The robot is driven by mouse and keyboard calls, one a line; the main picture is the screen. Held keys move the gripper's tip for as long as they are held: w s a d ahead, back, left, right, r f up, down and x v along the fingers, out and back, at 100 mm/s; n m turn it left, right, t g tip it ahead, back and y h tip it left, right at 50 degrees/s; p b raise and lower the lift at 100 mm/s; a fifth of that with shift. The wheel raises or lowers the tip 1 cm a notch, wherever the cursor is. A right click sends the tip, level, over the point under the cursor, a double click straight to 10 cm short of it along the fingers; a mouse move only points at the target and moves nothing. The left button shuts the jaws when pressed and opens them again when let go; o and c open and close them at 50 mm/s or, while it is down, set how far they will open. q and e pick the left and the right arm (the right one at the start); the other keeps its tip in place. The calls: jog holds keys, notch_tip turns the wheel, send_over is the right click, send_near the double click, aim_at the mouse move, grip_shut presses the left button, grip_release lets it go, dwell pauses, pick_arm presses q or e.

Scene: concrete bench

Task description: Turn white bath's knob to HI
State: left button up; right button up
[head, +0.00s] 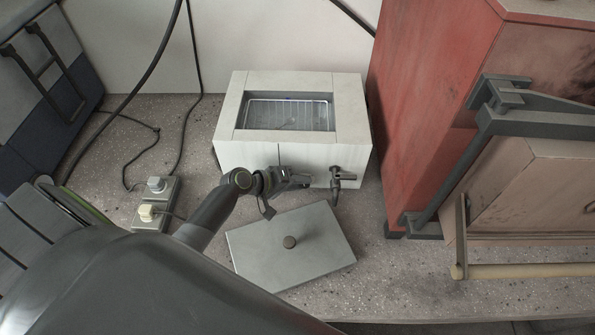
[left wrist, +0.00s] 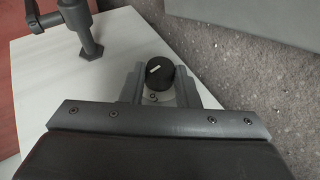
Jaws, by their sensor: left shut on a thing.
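The white bath (head: 352,105) stands against the wall, with a wire rack inside its open top and a tap (head: 340,178) on its front. My left gripper (head: 298,180) is at the front face, left of the tap. In the left wrist view its two fingers stand either side of a round black knob (left wrist: 160,73) and are closed on it. The knob has a short white pointer mark, slanted in that view. The white front panel (left wrist: 45,80) and the tap (left wrist: 88,40) show beside it. No HI lettering is readable. The knob is hidden in the head view. My right gripper is out of view.
A grey lid (head: 310,255) with a round handle lies on the bench in front of the bath. A socket block (head: 160,200) with plugs and cables is at the left. A red cabinet (head: 415,120) stands close on the right.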

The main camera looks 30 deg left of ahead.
pick_arm(q)
jog(key=g+y+p, duration=0.1)
jog(key=y+p, duration=0.1)
jog(key=p, duration=0.2)
jog(key=r+m+g+y+p, duration=0.1)
jog(key=p, duration=0.3)
jog(key=d+g+y+p, duration=0.1)
jog(key=y+p, duration=0.1)
jog(key=p, duration=0.2)
jog(key=shift+w+d+r+m+y+p, duration=0.1)
jog(key=shift+w+r+m+y+p, duration=0.15)
jog(key=shift+r+m+y+p, duration=0.05)
jog(key=shift+w+d+f+g+y+p, duration=0.1)
jog(key=shift+d+f+g+y+p, duration=0.1)
jog(key=shift+g+y+p, duration=0.6)
jog(key=shift+d+f+m+g+y, duration=0.1)
jog(key=shift+m+g+y, duration=0.25)
jog(key=shift+y, duration=0.55)
jog(key=o, duration=1)
